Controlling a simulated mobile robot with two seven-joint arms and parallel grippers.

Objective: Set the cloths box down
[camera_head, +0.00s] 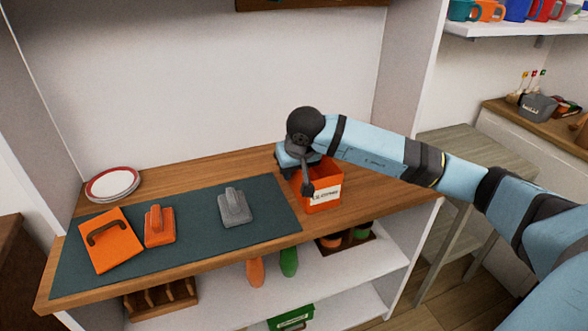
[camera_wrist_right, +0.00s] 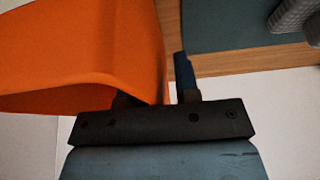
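The cloths box (camera_head: 322,199) is an open orange box with a white label. It appears to stand upright on the wooden top, just right of the dark mat. My right gripper (camera_head: 306,180) is over its left rear part, pointing down. In the right wrist view the box (camera_wrist_right: 85,50) fills the upper left and hides most of one finger. The other finger of the right gripper (camera_wrist_right: 158,88) shows beside the box wall with a narrow gap, so the fingers look apart. My left gripper is not in view.
The dark mat (camera_head: 188,246) holds an orange board with a handle (camera_head: 110,240), an orange block tool (camera_head: 159,227) and a grey one (camera_head: 234,208). The wooden top right of the box is clear. A lower shelf (camera_head: 350,266) holds several items.

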